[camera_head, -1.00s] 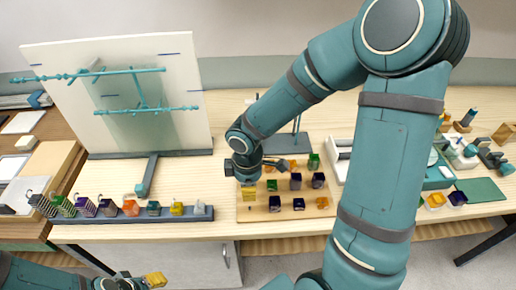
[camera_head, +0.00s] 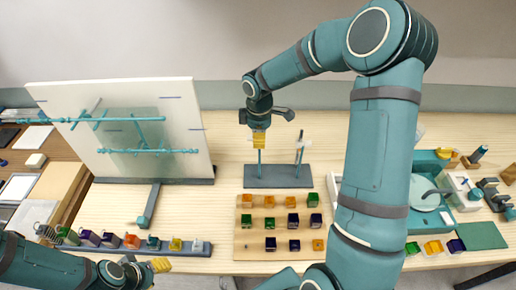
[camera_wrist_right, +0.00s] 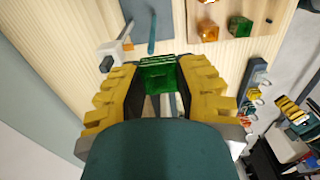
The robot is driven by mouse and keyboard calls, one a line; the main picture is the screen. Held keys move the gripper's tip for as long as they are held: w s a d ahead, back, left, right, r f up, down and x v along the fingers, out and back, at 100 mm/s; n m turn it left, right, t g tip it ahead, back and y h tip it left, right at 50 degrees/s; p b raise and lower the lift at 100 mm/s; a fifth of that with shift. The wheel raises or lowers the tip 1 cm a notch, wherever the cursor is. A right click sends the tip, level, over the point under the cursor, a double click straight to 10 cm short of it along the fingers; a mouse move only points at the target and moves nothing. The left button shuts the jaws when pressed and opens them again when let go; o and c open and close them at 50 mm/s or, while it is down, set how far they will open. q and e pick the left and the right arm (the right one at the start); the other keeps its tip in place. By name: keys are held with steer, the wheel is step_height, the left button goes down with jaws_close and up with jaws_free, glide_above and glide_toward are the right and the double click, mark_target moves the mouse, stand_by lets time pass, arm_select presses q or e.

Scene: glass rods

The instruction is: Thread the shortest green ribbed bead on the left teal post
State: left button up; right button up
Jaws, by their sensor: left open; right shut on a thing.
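My right gripper (camera_head: 259,140) is shut on a green ribbed bead (camera_wrist_right: 158,74), which shows between its yellow fingers in the right wrist view. In the head view the fingers hide the bead. They point down in line with the left teal post (camera_head: 260,163), whose lower part shows below them. I cannot tell whether the bead is around the post top or above it. The right post (camera_head: 299,150), with a whitish piece on it, stands apart on the same grey base (camera_head: 278,177). My left gripper (camera_head: 160,265) is open and empty at the lower left.
A wooden tray (camera_head: 240,246) with several orange, green and dark beads lies in front of the base. A rack of coloured pieces (camera_head: 205,249) and a white panel with teal branches (camera_head: 190,150) are to the left. A teal box (camera_head: 428,157) stands right.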

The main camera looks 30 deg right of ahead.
steer(key=shift+w+d+r, duration=0.35)
steer(key=shift+w+d, duration=0.1)
steer(key=shift+w, duration=0.05)
steer(key=shift+s+a+f, duration=0.1)
steer(key=shift+f, duration=0.45)
steer(key=shift+f+b, duration=0.35)
steer(key=shift+f, duration=0.6)
steer(key=shift+f, duration=0.1)
step_height(320, 180, down, 8)
steer(key=b, duration=0.6)
steer(key=shift+f, duration=0.15)
stand_by(0.6)
stand_by(0.3)
steer(key=o, duration=1)
steer(key=shift+r, duration=0.2)
